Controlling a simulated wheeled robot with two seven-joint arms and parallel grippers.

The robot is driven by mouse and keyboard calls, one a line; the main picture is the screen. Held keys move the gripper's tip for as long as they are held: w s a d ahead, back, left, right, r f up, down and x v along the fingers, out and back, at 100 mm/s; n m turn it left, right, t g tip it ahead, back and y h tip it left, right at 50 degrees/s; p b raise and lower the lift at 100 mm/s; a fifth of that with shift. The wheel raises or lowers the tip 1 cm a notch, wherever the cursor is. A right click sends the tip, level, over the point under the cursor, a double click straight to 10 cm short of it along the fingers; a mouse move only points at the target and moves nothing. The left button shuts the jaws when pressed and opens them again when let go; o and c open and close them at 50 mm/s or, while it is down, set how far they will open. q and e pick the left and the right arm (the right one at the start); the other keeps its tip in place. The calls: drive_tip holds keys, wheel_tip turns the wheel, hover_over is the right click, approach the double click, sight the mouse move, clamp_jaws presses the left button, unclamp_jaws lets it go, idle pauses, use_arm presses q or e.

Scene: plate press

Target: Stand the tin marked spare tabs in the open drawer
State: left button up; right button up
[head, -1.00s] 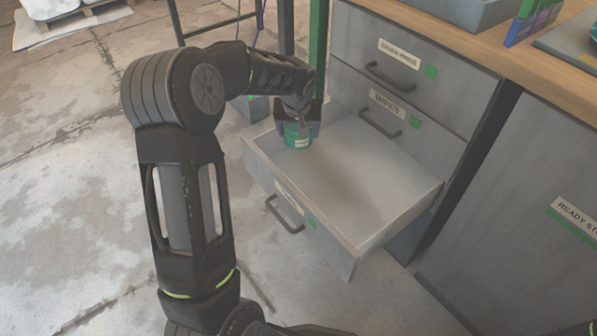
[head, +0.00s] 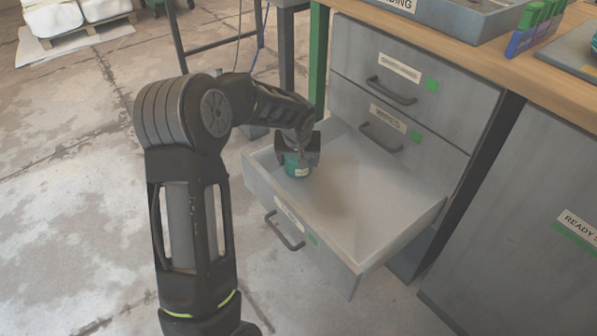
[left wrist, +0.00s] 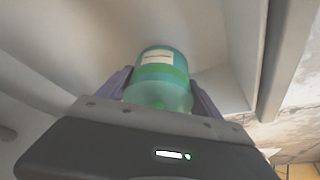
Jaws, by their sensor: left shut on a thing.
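The tin (head: 296,167) is a small teal-green cylinder with a pale label, too small to read. My left gripper (head: 299,158) is shut on it and holds it inside the open drawer (head: 395,225), near the back left corner. In the left wrist view the tin (left wrist: 160,75) sits between the two fingers, with the drawer's pale walls around it. I cannot tell whether its base touches the drawer floor. My right gripper is not in view.
Two shut drawers with handles (head: 391,90) are above the open one. A wooden worktop (head: 470,52) carries a grey tray (head: 455,18) and green and blue items (head: 535,25). A grey cabinet (head: 530,220) stands at the right. The rest of the open drawer is empty.

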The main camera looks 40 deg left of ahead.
sight(299, 170)
use_arm(q)
drive_tip(key=shift+f+b, duration=0.8)
drive_tip(key=shift+f, duration=1.5)
drive_tip(key=shift+f, duration=0.15)
drive_tip(key=o, duration=1.5)
drive_tip(key=shift+c, duration=0.2)
drive_tip(key=shift+r, duration=0.45)
drive_tip(key=p+v, duration=0.3)
drive_tip(key=v, duration=0.8)
drive_tip(key=shift+s+r+p, duration=0.15)
drive_tip(key=shift+r+p, duration=0.05)
drive_tip(key=shift+p, duration=0.2)
